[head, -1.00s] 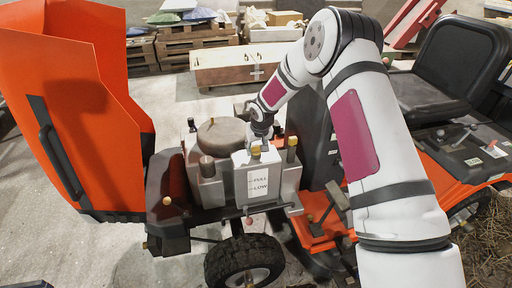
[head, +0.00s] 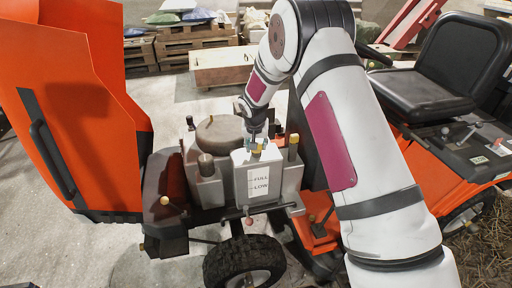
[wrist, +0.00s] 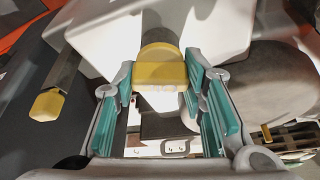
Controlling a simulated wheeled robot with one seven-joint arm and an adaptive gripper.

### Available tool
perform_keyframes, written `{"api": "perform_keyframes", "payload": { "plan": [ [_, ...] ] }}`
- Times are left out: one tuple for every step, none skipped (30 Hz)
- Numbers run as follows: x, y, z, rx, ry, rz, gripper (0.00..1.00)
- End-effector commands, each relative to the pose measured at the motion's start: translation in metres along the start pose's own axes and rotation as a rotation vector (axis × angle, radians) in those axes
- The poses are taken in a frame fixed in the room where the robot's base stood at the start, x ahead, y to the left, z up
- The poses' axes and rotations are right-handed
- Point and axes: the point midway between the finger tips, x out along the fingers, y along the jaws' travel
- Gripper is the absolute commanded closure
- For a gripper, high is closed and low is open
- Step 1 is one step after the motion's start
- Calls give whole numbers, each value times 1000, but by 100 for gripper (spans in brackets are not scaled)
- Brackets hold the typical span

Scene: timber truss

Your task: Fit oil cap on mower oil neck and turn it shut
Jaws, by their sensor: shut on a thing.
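The yellow oil cap (wrist: 162,70) sits between the green-padded fingertips of my gripper (wrist: 160,84) in the wrist view, and the gripper is shut on it. In the head view the cap (head: 256,149) shows just under my gripper (head: 256,137), at the top of the white block (head: 240,170) with the FULL and LOW label. The oil neck is hidden beneath the cap. I cannot tell whether the cap is seated on it or held just above. The mower engine (head: 206,190) stands around the block.
A yellow-topped dark post (head: 293,147) stands close at the right of the block. A round tan lid (head: 219,131) is behind left. The raised orange hood (head: 75,100) stands at the left, and the black seat (head: 440,70) is at the right.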

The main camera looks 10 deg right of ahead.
Motion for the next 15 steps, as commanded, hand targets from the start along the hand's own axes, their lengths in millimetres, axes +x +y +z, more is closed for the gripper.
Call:
{"api": "perform_keyframes", "payload": {
  "plan": [
    [2, -1, 0, 20, 0, 11, 100],
    [2, -1, 0, 35, 1, 16, 100],
    [2, -1, 0, 54, 1, 24, 100],
    [2, -1, 0, 69, 1, 30, 100],
    [2, -1, 0, 84, 1, 36, 100],
    [2, 0, 0, 102, 1, 45, 100],
    [2, 0, 0, 116, 1, 50, 100],
    [2, 0, 0, 130, 1, 54, 100],
    [2, 0, 0, 144, 1, 60, 100],
    [1, 1, 0, 153, 1, 64, 100],
    [1, 1, 0, 160, 0, 67, 100],
    [1, 1, 0, 165, 0, 70, 100],
    [1, 1, 0, 168, 0, 71, 100],
    [1, 2, 0, 170, -1, 72, 100],
    [1, 2, 0, 171, -1, 72, 100]
  ]
}}
